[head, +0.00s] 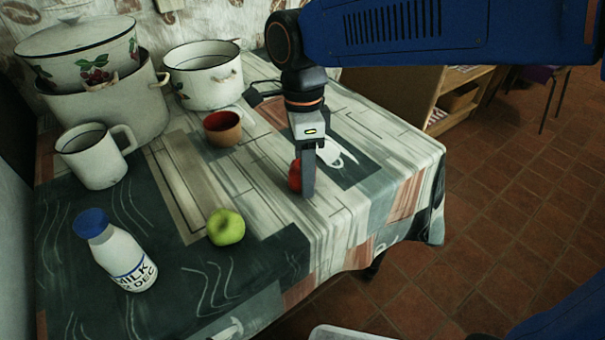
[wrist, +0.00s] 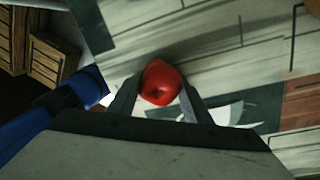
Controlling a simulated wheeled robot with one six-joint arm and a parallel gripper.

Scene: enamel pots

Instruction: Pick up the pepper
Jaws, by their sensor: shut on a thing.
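The red pepper (wrist: 161,84) is between the two fingers of my gripper (wrist: 158,100) in the wrist view. In the head view the pepper (head: 295,176) shows at the left side of my gripper (head: 303,180), partly hidden behind a finger. The gripper points down at the table and is shut on the pepper. The pepper is at or close to the tablecloth; I cannot tell whether it touches.
On the patterned table (head: 340,215) stand a green apple (head: 226,227), a milk bottle (head: 117,252), a brown cup (head: 222,129), a white mug (head: 94,157) and large enamel pots (head: 204,77). The table's right front area is clear.

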